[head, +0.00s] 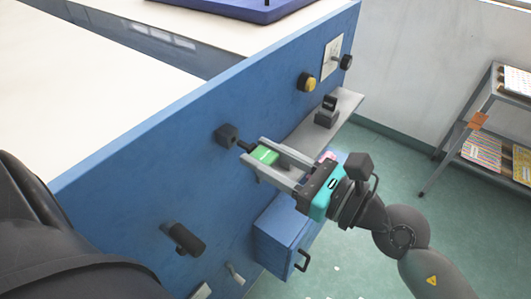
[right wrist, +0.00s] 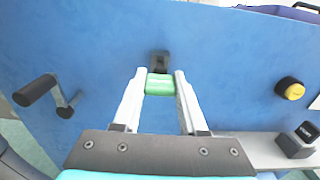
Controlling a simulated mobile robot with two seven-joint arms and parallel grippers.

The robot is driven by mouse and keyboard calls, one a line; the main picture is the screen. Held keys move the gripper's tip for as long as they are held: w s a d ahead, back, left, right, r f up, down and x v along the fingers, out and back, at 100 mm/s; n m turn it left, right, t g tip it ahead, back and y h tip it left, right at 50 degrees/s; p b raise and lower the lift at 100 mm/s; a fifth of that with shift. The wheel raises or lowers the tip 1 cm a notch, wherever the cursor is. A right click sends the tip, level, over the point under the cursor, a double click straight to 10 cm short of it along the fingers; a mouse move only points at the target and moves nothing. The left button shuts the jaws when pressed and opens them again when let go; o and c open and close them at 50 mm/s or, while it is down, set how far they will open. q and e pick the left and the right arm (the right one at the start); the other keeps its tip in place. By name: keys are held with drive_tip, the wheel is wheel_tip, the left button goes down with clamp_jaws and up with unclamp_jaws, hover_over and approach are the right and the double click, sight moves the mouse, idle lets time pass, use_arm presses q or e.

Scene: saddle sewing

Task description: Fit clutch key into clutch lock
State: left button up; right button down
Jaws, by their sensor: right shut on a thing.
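The clutch key has a green grip (head: 263,155) and a short dark shaft. My right gripper (head: 265,160) is shut on the green grip, which also shows between the two fingers in the right wrist view (right wrist: 159,86). The clutch lock is a black square housing (head: 226,134) on the blue panel; it shows straight ahead of the key in the right wrist view (right wrist: 159,58). The key's shaft points at the lock and its tip meets or nearly meets it. I cannot tell whether the tip is inside. My left gripper is not in view.
The blue panel (head: 150,180) carries a black crank handle (head: 184,239), a yellow button (head: 307,82) and a switch plate (head: 332,56). A grey shelf (head: 348,104) holds a black block (head: 327,114). A blue box (head: 283,238) juts out below. A rack (head: 480,130) stands at the right.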

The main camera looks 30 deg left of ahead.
sight(254, 150)
drive_tip(key=shift+w+a+p, duration=0.15)
drive_tip(key=shift+a+p, duration=0.35)
drive_tip(key=shift+a, duration=1.2)
idle(0.4)
drive_tip(key=shift+c, duration=1.9)
unclamp_jaws()
drive_tip(key=s+d+b, duration=0.1)
drive_tip(key=d+b, duration=0.3)
drive_tip(key=d, duration=1.1)
drive_tip(key=shift+b, duration=0.3)
